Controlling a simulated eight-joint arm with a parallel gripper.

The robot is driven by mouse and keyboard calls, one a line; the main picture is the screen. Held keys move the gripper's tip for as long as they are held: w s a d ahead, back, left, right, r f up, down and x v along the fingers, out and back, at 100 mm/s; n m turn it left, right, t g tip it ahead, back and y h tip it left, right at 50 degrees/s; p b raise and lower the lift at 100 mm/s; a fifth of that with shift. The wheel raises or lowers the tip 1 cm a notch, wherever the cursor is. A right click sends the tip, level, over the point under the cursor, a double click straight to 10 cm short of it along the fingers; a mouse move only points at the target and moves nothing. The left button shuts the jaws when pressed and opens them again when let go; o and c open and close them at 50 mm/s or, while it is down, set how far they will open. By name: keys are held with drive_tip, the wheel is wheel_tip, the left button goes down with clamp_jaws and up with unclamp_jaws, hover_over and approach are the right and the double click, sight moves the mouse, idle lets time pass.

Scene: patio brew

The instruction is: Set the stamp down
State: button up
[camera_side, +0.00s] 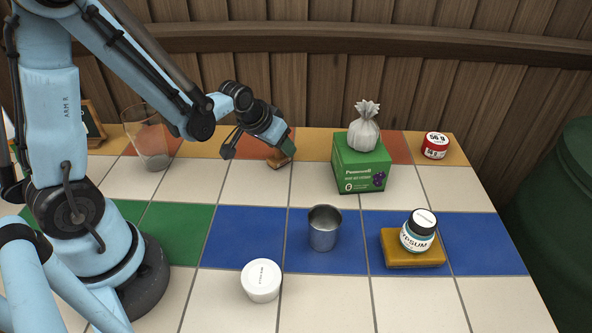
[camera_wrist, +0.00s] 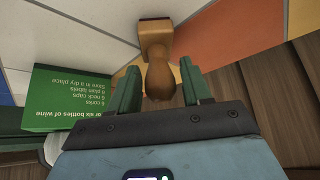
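The stamp (camera_wrist: 155,46) is brown wood, with a square base and a rounded handle. In the side view the stamp (camera_side: 278,160) is at the back of the table, where a white tile meets the orange row, and its base appears to rest there. My gripper (camera_wrist: 158,78) has its two green fingers on either side of the handle, with a visible gap on both sides, so it is open around the handle. In the side view my gripper (camera_side: 287,148) comes down at a slant from the upper left and partly hides the handle.
A green box (camera_side: 361,172) with a tied white bag (camera_side: 364,128) on top stands right of the stamp. A clear glass (camera_side: 148,140) stands left. A metal cup (camera_side: 323,229), white tub (camera_side: 261,280), jar (camera_side: 419,232) on a yellow sponge (camera_side: 400,261) and red-white tin (camera_side: 435,146) stand around.

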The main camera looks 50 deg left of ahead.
drive_tip(key=shift+o, duration=0.6)
drive_tip(key=shift+r, duration=0.15)
drive_tip(key=shift+v, duration=5.9)
drive_tip(key=s+d+m+h, duration=0.1)
drive_tip(key=s+d, duration=0.4)
drive_tip(key=shift+d+r+m+t, duration=0.2)
drive_tip(key=shift+r+m+t, duration=0.1)
drive_tip(key=shift+r+m, duration=0.15)
